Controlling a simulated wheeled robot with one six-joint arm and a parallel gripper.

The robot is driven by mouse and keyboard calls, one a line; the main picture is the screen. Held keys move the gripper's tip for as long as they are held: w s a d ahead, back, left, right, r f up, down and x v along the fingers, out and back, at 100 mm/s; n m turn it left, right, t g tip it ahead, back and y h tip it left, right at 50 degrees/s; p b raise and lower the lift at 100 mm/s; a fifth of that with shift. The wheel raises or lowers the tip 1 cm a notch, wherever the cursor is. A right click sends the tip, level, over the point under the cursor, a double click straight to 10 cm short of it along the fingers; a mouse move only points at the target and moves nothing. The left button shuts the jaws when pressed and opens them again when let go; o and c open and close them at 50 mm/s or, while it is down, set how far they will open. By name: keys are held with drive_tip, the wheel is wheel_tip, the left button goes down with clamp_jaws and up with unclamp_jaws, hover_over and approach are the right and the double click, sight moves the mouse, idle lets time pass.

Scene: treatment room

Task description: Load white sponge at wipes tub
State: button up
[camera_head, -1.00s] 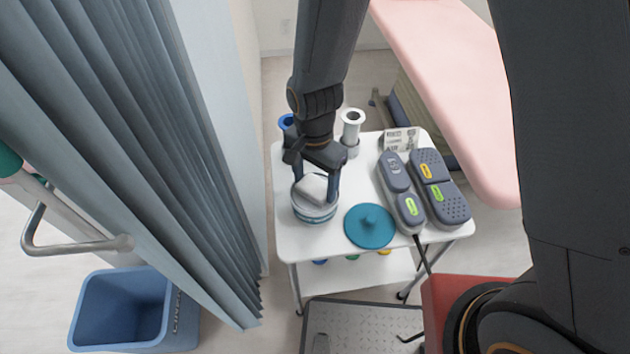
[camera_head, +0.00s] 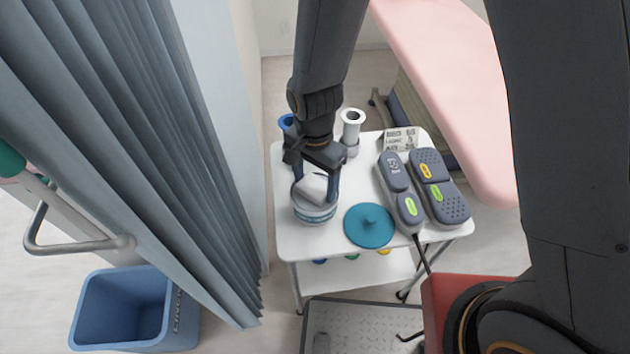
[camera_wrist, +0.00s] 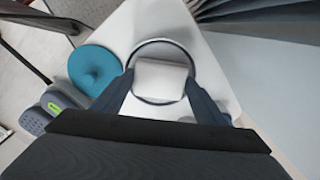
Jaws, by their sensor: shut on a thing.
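The wipes tub (camera_head: 314,214) is a round white tub with a blue band, standing open on the white trolley top at its left front. My gripper (camera_head: 315,190) is shut on the white sponge (camera_head: 313,187) at the tub's mouth. In the wrist view my gripper (camera_wrist: 158,88) has a finger on each side of the sponge (camera_wrist: 160,80), and the tub's round rim (camera_wrist: 162,42) shows around it. I cannot tell how deep the sponge sits. The teal lid (camera_head: 369,225) lies on the trolley just right of the tub, also in the wrist view (camera_wrist: 95,72).
Two grey devices (camera_head: 440,187) with coloured labels lie at the trolley's right. A white cylinder (camera_head: 351,128), a blue-topped one (camera_head: 286,122) and a printed box (camera_head: 401,139) stand at the back. A blue bin (camera_head: 122,308) and curtain (camera_head: 130,120) are left, a pink couch (camera_head: 450,80) right.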

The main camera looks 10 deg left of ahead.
sight(315, 186)
wheel_tip(315, 186, up, 7)
drive_tip(key=p, duration=0.6)
idle(0.3)
idle(0.8)
